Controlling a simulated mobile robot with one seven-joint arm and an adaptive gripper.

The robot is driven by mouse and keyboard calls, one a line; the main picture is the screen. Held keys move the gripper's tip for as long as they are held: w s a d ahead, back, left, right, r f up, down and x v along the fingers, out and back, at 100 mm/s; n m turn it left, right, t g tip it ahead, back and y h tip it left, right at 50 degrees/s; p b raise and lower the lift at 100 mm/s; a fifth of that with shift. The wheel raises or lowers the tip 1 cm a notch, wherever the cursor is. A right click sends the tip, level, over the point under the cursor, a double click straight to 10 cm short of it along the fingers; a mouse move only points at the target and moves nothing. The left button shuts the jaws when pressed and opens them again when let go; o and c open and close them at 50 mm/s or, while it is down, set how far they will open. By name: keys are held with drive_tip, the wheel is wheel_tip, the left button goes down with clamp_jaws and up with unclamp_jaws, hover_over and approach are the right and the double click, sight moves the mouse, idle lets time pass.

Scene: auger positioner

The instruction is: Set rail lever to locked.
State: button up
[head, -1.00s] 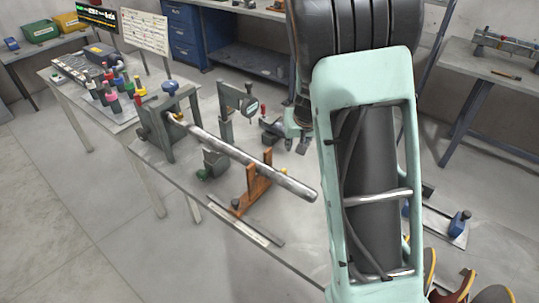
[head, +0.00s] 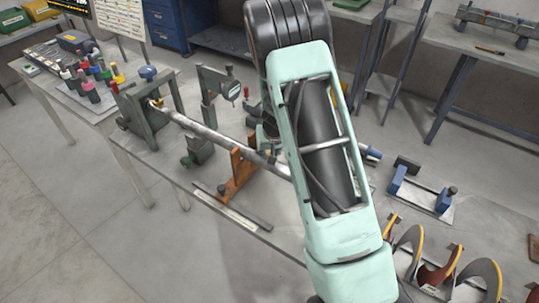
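A long grey shaft (head: 205,132) runs from a grey upright frame (head: 143,115) over an orange support (head: 240,172) and passes behind my arm. The support stands by a dark flat rail (head: 235,207) with a pale strip, near the bench's front edge. A small knob shows at the support's foot (head: 222,188). I cannot tell which part is the rail lever or how it is set; it may be hidden behind my arm. My mint-green arm covers the middle of the bench. My gripper is hidden behind it.
A grey gauge stand (head: 218,90) and a green-knobbed block (head: 198,152) stand near the shaft. A blue-ended fixture (head: 422,190) and several curved auger flights (head: 440,260) lie to the right. Coloured bottles (head: 88,85) stand on the left table.

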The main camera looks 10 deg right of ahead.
drive_tip(key=shift+w+f, duration=0.15)
drive_tip(key=shift+f, duration=0.2)
drive_tip(key=shift+c, duration=0.2)
clamp_jaws()
